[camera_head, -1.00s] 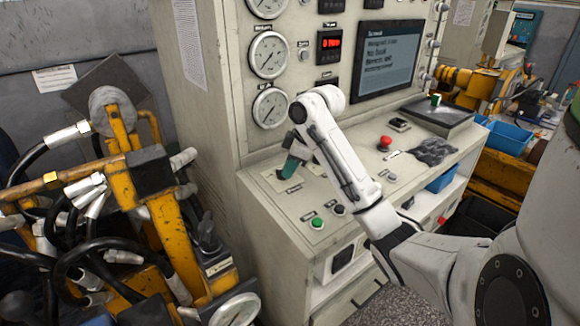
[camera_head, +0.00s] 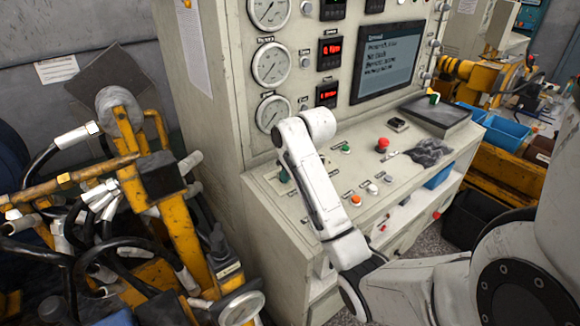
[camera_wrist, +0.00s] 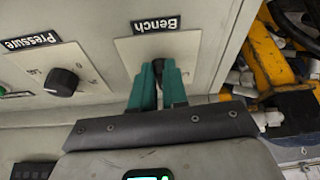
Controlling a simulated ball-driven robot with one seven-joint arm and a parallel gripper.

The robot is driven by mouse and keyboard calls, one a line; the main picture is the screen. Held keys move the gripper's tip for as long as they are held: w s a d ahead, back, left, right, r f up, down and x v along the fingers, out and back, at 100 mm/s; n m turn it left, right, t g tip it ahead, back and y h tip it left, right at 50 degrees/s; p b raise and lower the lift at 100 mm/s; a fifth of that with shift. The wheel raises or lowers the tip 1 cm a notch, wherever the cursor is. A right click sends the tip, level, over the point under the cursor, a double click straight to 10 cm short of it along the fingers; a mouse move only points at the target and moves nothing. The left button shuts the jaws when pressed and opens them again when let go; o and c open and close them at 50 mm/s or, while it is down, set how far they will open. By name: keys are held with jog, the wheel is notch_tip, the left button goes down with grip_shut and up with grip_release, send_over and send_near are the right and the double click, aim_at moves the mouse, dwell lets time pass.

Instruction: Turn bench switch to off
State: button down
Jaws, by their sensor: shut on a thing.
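The bench switch (camera_wrist: 158,64) is a small dark knob on a pale plate (camera_wrist: 186,46) labelled "Bench" in the wrist view. My gripper (camera_wrist: 158,72) has its teal fingers on either side of the knob and is shut on it. The fingers cover most of the knob, so I cannot tell which way it points. In the head view, only a bit of teal from my gripper (camera_head: 284,175) shows at the left of the console's sloping panel; my white arm hides the rest, and the switch too.
A black pressure knob (camera_wrist: 61,81) sits beside the bench plate. On the console are an orange button (camera_head: 356,199), a red button (camera_head: 383,144) and a screen (camera_head: 386,60). Yellow machinery with hoses (camera_head: 160,215) stands close on the left.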

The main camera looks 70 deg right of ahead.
jog(key=shift+m+p, duration=0.35)
jog(key=shift+m, duration=0.25)
jog(key=c, duration=1.1)
grip_release()
jog(key=shift+c, duration=0.2)
jog(key=shift+r, duration=0.1)
